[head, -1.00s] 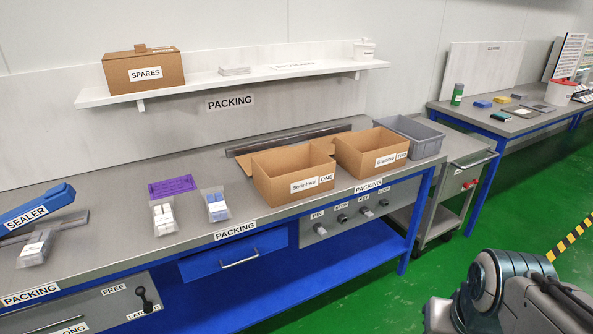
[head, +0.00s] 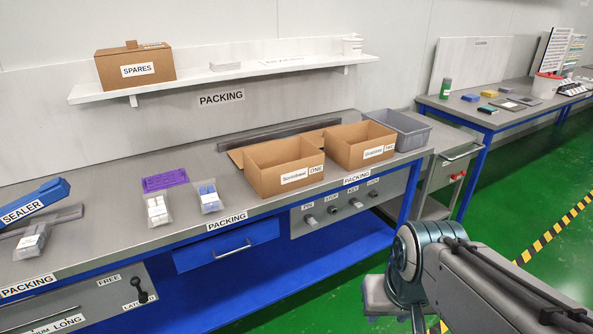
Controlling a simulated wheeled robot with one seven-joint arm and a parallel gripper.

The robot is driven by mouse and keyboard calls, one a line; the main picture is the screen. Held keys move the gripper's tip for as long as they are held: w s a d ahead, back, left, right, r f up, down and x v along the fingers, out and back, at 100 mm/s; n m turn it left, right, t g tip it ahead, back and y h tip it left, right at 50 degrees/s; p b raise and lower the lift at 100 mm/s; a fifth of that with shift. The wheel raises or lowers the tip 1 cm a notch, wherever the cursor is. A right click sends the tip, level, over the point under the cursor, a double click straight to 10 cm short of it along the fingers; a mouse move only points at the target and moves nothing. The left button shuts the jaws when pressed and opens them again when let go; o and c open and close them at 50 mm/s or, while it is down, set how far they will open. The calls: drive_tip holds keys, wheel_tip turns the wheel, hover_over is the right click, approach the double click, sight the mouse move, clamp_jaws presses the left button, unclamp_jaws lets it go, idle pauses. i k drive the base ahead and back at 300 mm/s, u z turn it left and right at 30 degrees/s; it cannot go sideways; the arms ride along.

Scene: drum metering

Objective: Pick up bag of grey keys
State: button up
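Three clear bags lie on the grey packing bench. One bag (head: 30,242) with pale grey-white pieces lies at the far left by the sealer. A second bag (head: 158,211) with whitish pieces lies in front of the purple tray. A third bag (head: 209,197) with blue and pale pieces lies to its right. Which bag holds grey keys I cannot tell for sure at this size. My arm shows at the lower right, in front of the bench and well away from the bags. My gripper's fingers do not show.
The blue sealer (head: 36,202) stands at the left. A purple tray (head: 165,180) lies behind the bags. Two open cardboard boxes, box ONE (head: 285,178) and box TWO (head: 362,155), and a grey bin (head: 410,140) stand to the right. Bare bench lies between the bags and box ONE.

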sight(32, 243)
drive_tip(key=u, duration=2.2)
drive_tip(key=i, duration=2.15)
drive_tip(key=z, duration=0.05)
